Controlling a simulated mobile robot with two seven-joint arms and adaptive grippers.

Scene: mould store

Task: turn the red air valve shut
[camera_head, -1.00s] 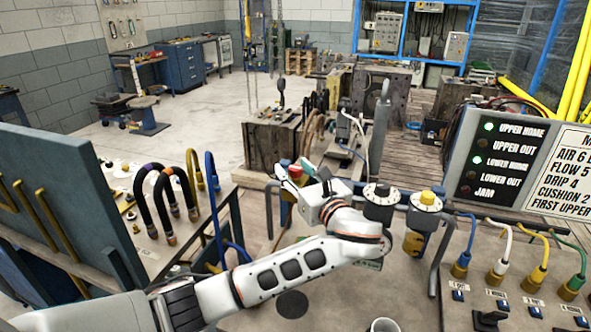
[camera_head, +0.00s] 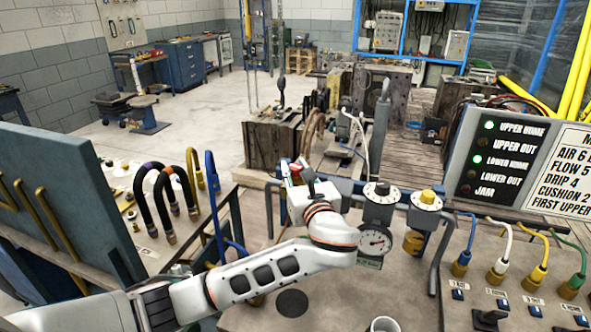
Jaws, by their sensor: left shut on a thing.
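The red air valve (camera_head: 301,163) is at the left end of the row of fittings at the back of the bench. Only a little red shows, at the far side of my left gripper (camera_head: 293,174). The gripper is shut on the valve; its fingers and wrist hide most of it. My left arm reaches in from the lower left, across the bench. My right gripper is not in view.
Right of the gripper stand a black-and-white dial (camera_head: 377,191), a yellow-topped knob (camera_head: 428,197) and a round gauge (camera_head: 375,242). A status panel (camera_head: 495,160) and coloured cables are at right.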

